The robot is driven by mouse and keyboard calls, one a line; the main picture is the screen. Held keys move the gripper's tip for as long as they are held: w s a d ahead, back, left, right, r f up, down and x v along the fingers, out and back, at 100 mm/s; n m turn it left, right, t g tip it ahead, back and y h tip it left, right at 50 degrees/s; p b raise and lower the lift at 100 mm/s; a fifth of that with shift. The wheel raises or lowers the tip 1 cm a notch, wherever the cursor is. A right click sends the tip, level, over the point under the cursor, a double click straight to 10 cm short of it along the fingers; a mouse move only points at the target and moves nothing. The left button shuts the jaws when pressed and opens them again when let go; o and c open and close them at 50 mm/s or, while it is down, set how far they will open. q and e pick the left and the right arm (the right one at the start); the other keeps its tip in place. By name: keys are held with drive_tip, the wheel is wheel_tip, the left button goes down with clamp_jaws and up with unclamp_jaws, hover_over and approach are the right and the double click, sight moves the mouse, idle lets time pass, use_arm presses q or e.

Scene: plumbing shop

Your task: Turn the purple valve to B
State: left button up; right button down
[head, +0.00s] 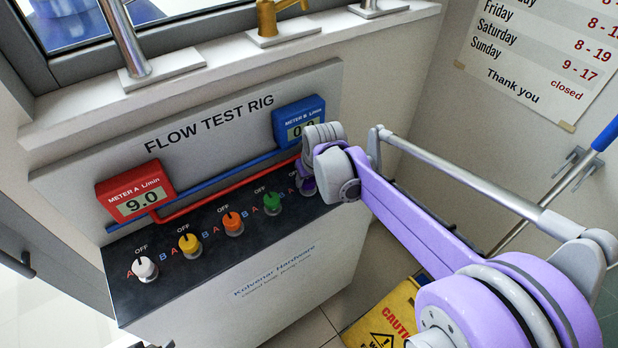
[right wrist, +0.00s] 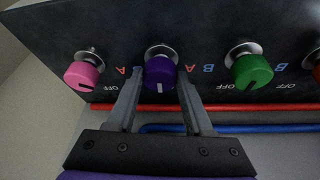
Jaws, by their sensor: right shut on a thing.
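The purple valve (right wrist: 160,73) is a round knob in the middle of the right wrist view, with a white mark pointing down in that picture, between its side letters. My right gripper (right wrist: 160,95) has one finger on each side of it and is shut on it. In the head view the purple valve (head: 308,187) is partly covered by my right gripper (head: 307,172). My left gripper is not in view.
A green knob (right wrist: 251,71) and a pink knob (right wrist: 82,73) flank the valve. Orange (head: 233,223), yellow (head: 190,244) and white (head: 145,268) knobs continue the row. The red meter A (head: 136,194) reads 9.0; the blue meter B (head: 299,122) is partly covered. A yellow caution sign (head: 385,315) stands below.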

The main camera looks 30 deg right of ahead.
drive_tip(key=m+h, duration=0.1)
drive_tip(key=m, duration=0.2)
drive_tip(key=m+g+h, duration=0.1)
drive_tip(key=m, duration=0.2)
drive_tip(key=shift+w+a, duration=0.15)
drive_tip(key=shift+a, duration=0.05)
drive_tip(key=m+g, duration=0.1)
drive_tip(key=m, duration=0.1)
drive_tip(key=m+h, duration=0.1)
drive_tip(key=m, duration=0.2)
drive_tip(key=shift+w+a+m+g, duration=0.1)
drive_tip(key=shift+m+g, duration=0.2)
drive_tip(key=shift+g, duration=0.1)
drive_tip(key=shift+c, duration=1.4)
unclamp_jaws()
